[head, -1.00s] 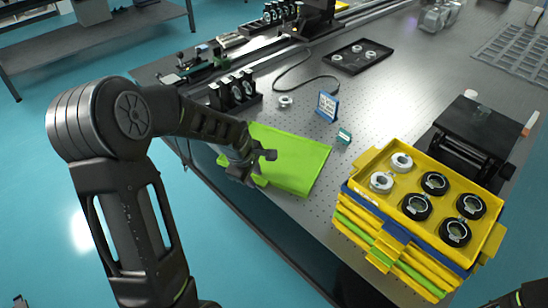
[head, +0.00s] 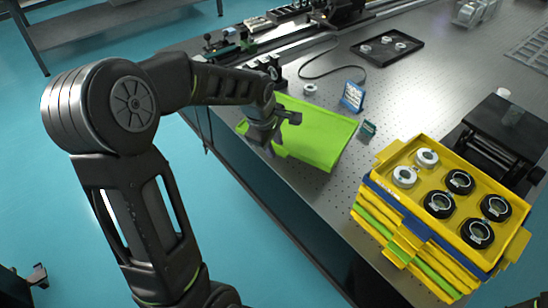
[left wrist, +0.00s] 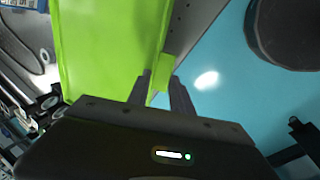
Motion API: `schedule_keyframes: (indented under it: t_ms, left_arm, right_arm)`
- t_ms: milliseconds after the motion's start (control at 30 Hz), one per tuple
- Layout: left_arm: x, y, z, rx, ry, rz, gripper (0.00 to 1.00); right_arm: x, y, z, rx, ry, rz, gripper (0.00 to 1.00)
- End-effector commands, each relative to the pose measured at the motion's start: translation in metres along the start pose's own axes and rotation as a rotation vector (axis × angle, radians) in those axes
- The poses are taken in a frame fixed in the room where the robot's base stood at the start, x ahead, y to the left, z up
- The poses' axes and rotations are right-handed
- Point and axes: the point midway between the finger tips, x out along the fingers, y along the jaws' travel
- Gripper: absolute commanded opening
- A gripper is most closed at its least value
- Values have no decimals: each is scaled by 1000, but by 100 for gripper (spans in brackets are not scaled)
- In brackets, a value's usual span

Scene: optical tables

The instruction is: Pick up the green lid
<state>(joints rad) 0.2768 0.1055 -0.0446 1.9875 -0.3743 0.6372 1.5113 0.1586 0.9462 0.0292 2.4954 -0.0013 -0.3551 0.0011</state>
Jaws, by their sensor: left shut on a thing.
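The green lid (head: 312,130) is a flat, bright green rectangle with a low rim, over the front edge of the optical table. My left gripper (head: 278,128) is shut on the lid's near side. In the left wrist view the lid (left wrist: 108,50) fills the upper left, and its small tab (left wrist: 163,72) sits between the fingertips of the gripper (left wrist: 160,84). The lid appears a little above the table top. My right gripper is not clearly seen.
A stack of yellow, blue and green trays (head: 408,233) stands to the right, its top holding several ring mounts. A small blue-framed card (head: 352,97) and a teal block (head: 368,130) stand close to the lid. A black tray (head: 388,47) lies farther back.

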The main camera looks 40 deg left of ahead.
Motion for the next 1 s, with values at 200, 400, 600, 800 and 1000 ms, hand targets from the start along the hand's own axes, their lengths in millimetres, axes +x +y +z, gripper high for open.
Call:
schedule_keyframes:
  t_ms: [200, 400, 600, 800, 1000]
  left_arm:
    - [-25, 10, 0, 1, 0, 4, 0]
    - [-28, 11, 0, 1, 0, 4, 0]
    - [-28, 11, 0, 1, 0, 5, 0]
    - [-28, 11, 0, 1, 0, 5, 0]
    - [-28, 11, 0, 1, 0, 5, 0]
  right_arm:
    - [2, 1, 0, 0, 0, 0, 66]
    - [2, 1, 0, 0, 0, 0, 66]
    - [2, 1, 0, 0, 0, 0, 66]
    - [2, 1, 0, 0, 0, 0, 66]
    - [2, 1, 0, 0, 0, 0, 66]
